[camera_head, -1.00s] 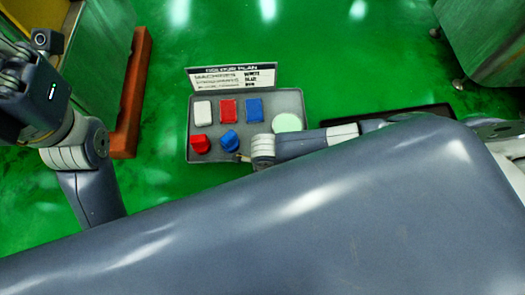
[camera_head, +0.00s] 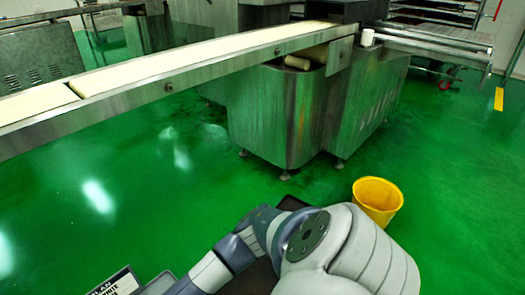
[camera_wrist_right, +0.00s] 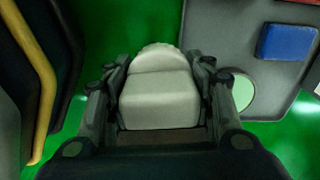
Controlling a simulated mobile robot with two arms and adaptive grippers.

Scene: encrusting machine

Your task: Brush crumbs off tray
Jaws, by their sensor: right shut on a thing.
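In the right wrist view my right gripper (camera_wrist_right: 160,98) is shut on a pale cream thing (camera_wrist_right: 160,95) with a blocky body and a rounded far end. I cannot tell for sure whether it is a brush. A dark, flat thing (camera_head: 291,203) shows in the head view, mostly hidden behind my right arm; it may be the tray. No crumbs can be made out. A dark thing with a yellow strip (camera_wrist_right: 42,75) lies along the left of the wrist view. My left gripper is not in view.
A grey case (camera_wrist_right: 226,45) with a blue block (camera_wrist_right: 287,42) and a pale green disc (camera_wrist_right: 242,92) is at right in the wrist view.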

